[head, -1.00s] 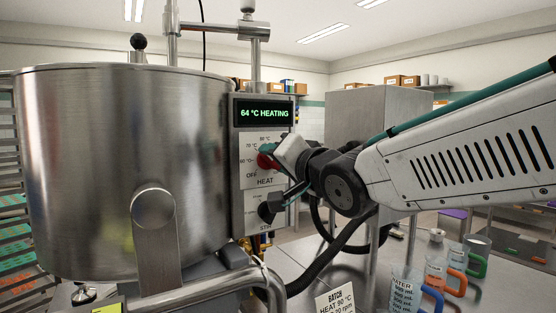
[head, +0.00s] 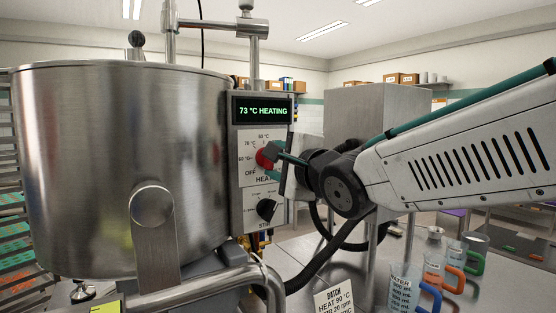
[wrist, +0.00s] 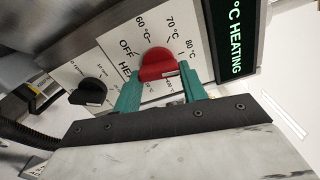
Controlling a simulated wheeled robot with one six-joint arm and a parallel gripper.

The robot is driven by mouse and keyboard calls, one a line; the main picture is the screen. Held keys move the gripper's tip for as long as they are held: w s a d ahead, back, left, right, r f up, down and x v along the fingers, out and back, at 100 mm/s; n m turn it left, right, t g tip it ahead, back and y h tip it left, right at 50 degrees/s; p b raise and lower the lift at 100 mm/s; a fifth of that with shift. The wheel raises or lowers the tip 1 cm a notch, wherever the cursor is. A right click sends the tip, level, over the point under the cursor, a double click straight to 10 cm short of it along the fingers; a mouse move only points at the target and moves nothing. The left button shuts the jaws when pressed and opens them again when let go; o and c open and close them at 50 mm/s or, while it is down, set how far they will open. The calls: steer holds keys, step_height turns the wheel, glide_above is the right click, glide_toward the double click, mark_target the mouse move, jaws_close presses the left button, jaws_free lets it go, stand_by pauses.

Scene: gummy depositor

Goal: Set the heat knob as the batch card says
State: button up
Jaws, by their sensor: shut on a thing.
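The red heat knob (head: 264,156) sits on the white HEAT dial plate of the control box. It also shows in the wrist view (wrist: 158,62), with a finger on each side. My gripper (wrist: 160,82) is shut on the knob. The dial reads OFF, 60, 70 and 80 °C in the wrist view; my gripper hides part of the scale, and I cannot tell exactly where the knob points. The display (head: 263,111) reads 73 °C HEATING in green.
A black stir knob (head: 266,209) sits just below the heat knob, close to my gripper. A large steel kettle (head: 120,170) stands left of the control box. Measuring jugs (head: 402,288) with coloured handles stand on the bench at lower right. A curved pipe runs below the box.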

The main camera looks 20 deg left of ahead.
steer(key=m, duration=0.6)
steer(key=shift+s+a+f+m, duration=0.1)
steer(key=shift+f+m, duration=0.2)
steer(key=shift+f, duration=0.1)
stand_by(0.4)
steer(key=o, duration=1)
steer(key=shift+r, duration=0.1)
steer(key=shift+s+r, duration=0.1)
steer(key=v, duration=0.7)
steer(key=shift+s+d, duration=0.2)
steer(key=shift+d, duration=0.15)
